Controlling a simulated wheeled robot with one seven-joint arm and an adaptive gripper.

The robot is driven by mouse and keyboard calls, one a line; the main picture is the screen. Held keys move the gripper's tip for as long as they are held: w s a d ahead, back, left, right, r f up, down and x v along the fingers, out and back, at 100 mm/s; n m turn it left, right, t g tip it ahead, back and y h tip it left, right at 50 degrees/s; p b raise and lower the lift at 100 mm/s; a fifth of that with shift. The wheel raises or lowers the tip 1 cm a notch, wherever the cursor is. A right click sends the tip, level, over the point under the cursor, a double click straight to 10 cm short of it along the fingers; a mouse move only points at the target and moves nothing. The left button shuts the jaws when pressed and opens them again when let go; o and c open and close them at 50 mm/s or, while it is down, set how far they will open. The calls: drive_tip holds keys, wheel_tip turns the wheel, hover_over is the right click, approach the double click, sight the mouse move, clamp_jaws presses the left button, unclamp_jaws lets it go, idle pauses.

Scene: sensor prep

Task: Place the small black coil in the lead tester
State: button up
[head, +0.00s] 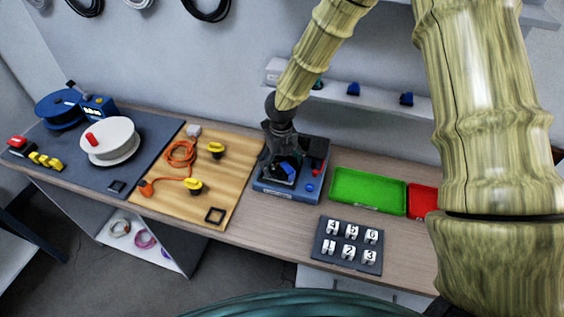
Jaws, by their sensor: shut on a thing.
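The lead tester (287,194) appears to be the blue box on the bench, right of the wooden board, with a red part and a blue knob on its right side. My gripper (280,163) is directly over the left part of this box, pointing down. It is shut on a small dark thing, taken to be the small black coil, low at the tester's top. The dark fingers and the coil blend together, so the coil's outline is mostly hidden. I cannot tell whether the coil touches the tester.
A wooden board (158,205) with an orange cable (181,155) and yellow parts lies left. Beyond it a grey mat (55,150) bears a white reel (108,141). A green tray (367,190), a red tray (422,202) and a numbered holder (346,246) are right. A shelf (380,101) runs behind.

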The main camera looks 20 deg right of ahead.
drive_tip(key=shift+f, duration=0.1)
drive_tip(key=o, duration=0.9)
wheel_tip(320, 180, up, 12)
drive_tip(key=b, duration=0.2)
drive_tip(key=shift+b, duration=0.4)
